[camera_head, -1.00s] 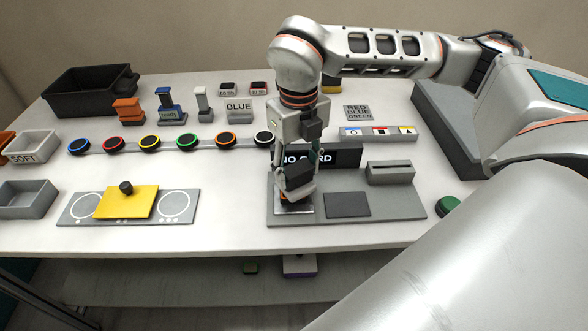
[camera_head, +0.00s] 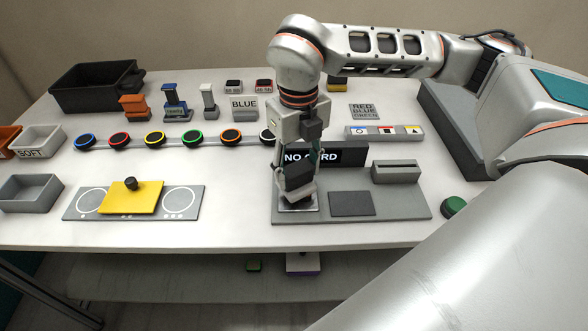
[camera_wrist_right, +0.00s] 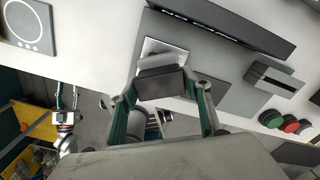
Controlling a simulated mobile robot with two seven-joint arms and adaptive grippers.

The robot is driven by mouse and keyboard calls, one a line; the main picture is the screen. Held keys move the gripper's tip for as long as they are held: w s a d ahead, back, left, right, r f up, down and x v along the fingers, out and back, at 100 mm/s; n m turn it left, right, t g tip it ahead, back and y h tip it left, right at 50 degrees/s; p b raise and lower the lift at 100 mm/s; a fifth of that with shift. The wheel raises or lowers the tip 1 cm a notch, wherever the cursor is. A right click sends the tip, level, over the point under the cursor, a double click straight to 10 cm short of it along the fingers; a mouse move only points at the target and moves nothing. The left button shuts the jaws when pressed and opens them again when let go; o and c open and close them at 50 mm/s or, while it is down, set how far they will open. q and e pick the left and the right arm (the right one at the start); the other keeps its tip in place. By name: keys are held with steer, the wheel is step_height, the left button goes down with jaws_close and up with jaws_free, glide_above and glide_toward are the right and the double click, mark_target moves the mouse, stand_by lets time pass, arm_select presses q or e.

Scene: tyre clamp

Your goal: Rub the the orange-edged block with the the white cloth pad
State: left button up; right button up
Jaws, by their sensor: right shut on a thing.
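My right gripper (camera_head: 298,184) is shut on a dark block, low over the left end of a grey board. The dark block also shows between the fingers in the right wrist view (camera_wrist_right: 160,82). I take it for the orange-edged block, but hardly any orange edge shows now. A light square (camera_wrist_right: 163,48) lies on the board right under the block; it may be the white cloth pad. The block hides part of it, and I cannot tell whether they touch. My left gripper (camera_wrist_right: 67,98) shows at the lower left of the right wrist view, fingers apart and empty.
The grey board (camera_head: 400,208) also carries a dark square (camera_head: 352,203) and a slotted block (camera_head: 396,172). A black sign (camera_head: 338,154) stands behind the gripper. A yellow plate (camera_head: 130,198) lies at left. The white table between them is clear.

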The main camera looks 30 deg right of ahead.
steer(key=shift+d+f, duration=0.1)
steer(key=shift+d, duration=0.6)
steer(key=shift+a, duration=0.15)
steer(key=shift+s+a, duration=0.1)
steer(key=shift+a, duration=1)
steer(key=shift+d, duration=0.1)
steer(key=shift+d, duration=0.1)
steer(key=shift+d, duration=1.05)
